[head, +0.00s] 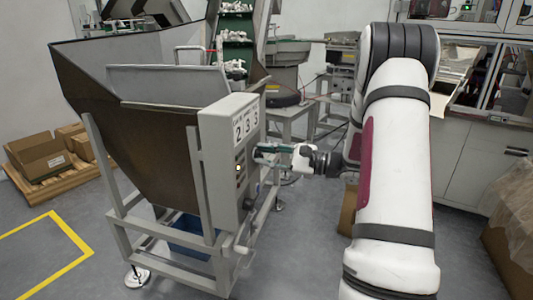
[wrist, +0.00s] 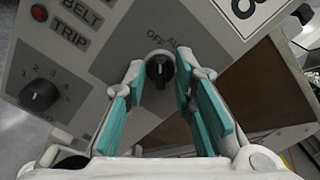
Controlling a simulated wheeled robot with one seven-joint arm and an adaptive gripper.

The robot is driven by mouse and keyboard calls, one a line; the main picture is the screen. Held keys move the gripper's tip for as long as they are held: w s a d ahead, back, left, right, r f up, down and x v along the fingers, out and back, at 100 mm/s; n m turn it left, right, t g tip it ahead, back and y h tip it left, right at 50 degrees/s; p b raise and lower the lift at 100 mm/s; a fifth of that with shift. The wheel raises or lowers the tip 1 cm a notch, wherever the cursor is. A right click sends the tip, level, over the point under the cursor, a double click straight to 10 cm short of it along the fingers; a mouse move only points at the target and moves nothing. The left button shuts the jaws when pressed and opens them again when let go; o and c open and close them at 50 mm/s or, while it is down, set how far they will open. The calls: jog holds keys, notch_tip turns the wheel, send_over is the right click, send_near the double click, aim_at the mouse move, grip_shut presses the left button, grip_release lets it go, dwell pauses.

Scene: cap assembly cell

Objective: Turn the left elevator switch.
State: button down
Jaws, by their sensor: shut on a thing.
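A black rotary switch (wrist: 159,70) with a pale pointer mark sits on the grey control panel (wrist: 122,50) in the wrist view. The letters OFF and AU show beside it. My gripper (wrist: 160,78) has its two teal-padded fingers on either side of this switch and is shut on it. In the head view my gripper (head: 258,153) reaches from the right to the side face of the control box (head: 220,150), marked 2 3 3.
A black numbered dial (wrist: 38,95) and a red button (wrist: 39,13) by the words BELT TRIP are left of my fingers. The box is mounted on a large hopper (head: 150,130) in a grey frame. Cardboard boxes (head: 40,158) sit on a pallet at left.

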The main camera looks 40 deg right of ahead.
jog(key=shift+d+m+p, duration=0.15)
jog(key=shift+m+p, duration=7.8)
jog(key=shift+m, duration=0.65)
jog(key=c, duration=1.3)
grip_release()
jog(key=v, duration=1.2)
